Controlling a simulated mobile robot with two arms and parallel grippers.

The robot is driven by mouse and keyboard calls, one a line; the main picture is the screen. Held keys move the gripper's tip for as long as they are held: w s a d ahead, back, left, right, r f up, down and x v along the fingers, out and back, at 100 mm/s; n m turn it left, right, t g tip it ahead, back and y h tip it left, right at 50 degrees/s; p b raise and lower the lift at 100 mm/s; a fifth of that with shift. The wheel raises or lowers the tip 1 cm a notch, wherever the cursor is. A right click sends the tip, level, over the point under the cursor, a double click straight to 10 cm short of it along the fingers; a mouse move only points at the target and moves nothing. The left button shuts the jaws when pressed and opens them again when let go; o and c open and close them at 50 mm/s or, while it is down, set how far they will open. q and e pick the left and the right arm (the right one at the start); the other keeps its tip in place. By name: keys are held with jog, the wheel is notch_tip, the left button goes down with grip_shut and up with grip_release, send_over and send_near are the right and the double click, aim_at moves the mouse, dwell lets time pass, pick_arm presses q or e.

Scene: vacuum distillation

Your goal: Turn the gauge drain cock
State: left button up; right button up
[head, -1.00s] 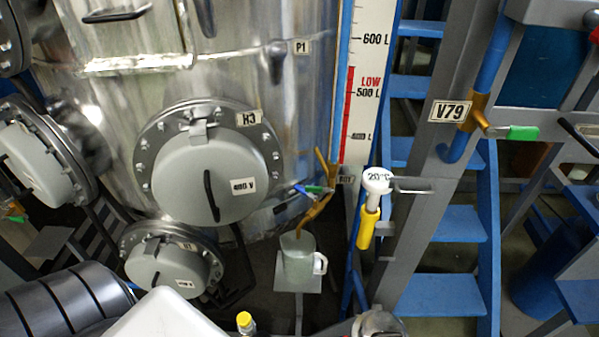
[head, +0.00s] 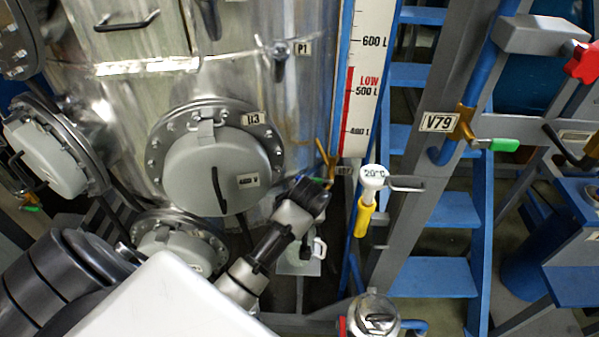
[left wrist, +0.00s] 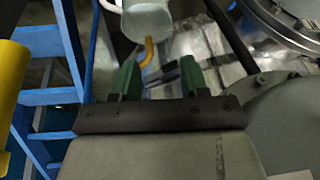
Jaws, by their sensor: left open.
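The brass drain piping of the level gauge (head: 332,162) shows beside the foot of the white and red scale. The curved brass outlet (left wrist: 149,53) and a dark bar-like part (left wrist: 165,78) appear between or just beyond the fingers; I cannot tell contact. My right gripper is in neither view.
A jug (head: 296,262) stands below the outlet, partly behind my left arm; it also shows in the wrist view (left wrist: 148,20). A thermometer with a yellow sleeve (head: 363,215) is close on the right.

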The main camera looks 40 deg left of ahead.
aim_at(298, 177)
pick_arm(q)
jog(key=w+a+r+n, duration=0.1)
jog(key=w+r+n, duration=0.1)
jog(key=w, duration=0.2)
jog(key=w+a+r+n+g, duration=0.1)
jog(key=w+a+r+n, duration=0.1)
jog(key=w, duration=0.3)
jog(key=w+a+r+n+y, duration=0.1)
jog(key=w+a+r+n, duration=0.1)
jog(key=w+r+n, duration=0.2)
jog(key=shift+w+a+g, duration=0.15)
jog(key=shift+w+g, duration=0.1)
jog(key=shift+g, duration=0.05)
jog(key=shift+w+a+r, duration=0.15)
jog(key=shift+w+r, duration=0.1)
jog(key=shift+r, duration=0.1)
jog(key=shift+n, duration=0.3)
jog(key=x, duration=1)
jog(key=shift+a+f+p, duration=0.2)
jog(key=shift+f+p, duration=0.05)
jog(key=shift+p, duration=0.05)
jog(key=shift+c, duration=0.4)
grip_shut()
